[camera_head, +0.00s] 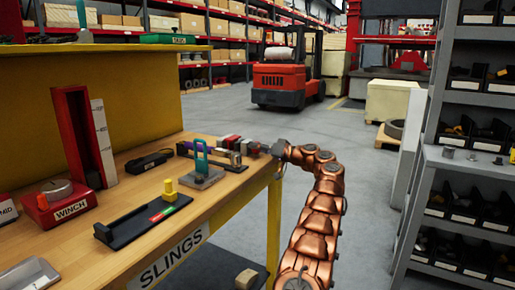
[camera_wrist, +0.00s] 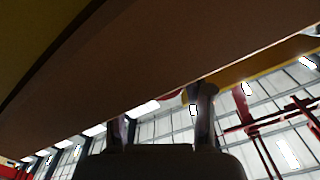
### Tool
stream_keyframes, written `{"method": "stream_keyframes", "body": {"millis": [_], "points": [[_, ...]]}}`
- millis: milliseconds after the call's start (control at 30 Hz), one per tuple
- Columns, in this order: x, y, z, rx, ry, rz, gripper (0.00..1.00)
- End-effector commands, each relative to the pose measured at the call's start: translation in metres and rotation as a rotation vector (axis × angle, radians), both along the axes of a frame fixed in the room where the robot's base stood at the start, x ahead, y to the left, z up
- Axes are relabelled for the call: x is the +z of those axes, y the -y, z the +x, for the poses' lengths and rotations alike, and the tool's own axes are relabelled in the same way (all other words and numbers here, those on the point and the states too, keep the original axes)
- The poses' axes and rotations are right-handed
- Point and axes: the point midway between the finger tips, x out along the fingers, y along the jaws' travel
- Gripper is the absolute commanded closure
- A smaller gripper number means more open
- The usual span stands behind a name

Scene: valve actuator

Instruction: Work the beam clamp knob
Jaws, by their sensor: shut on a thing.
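The beam clamp seems to be the low row of dark red and grey parts (camera_head: 236,144) at the far right end of the wooden bench (camera_head: 225,210). My gripper (camera_head: 266,148) reaches it from the right, at about bench height. It is shut on what appears to be the beam clamp knob, which is small and mostly hidden by the fingers. In the wrist view my gripper (camera_wrist: 162,108) shows two fingers apart, below a broad brown surface. The knob is not clear there.
On the bench stand a red winch block (camera_head: 60,203), a red upright gauge (camera_head: 82,137), a black tray with a yellow block (camera_head: 145,217) and a teal shackle on a grey plate (camera_head: 201,170). A grey bin shelf (camera_head: 425,185) stands right. A forklift (camera_head: 285,80) stands behind on open floor.

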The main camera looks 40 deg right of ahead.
Motion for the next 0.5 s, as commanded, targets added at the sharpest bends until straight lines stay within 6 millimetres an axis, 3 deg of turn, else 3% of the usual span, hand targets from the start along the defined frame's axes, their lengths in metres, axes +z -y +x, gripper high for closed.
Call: {"method": "stream_keyframes", "body": {"millis": [300, 333, 500], "points": [[-0.0006, -0.0002, 0.0002, 0.001, -0.001, 0.002, 0.84], [-0.0007, -0.0002, 0.0001, 0.001, -0.001, 0.002, 0.48], [-0.0007, -0.0001, 0.0002, 0.001, -0.001, 0.001, 0.30]]}}
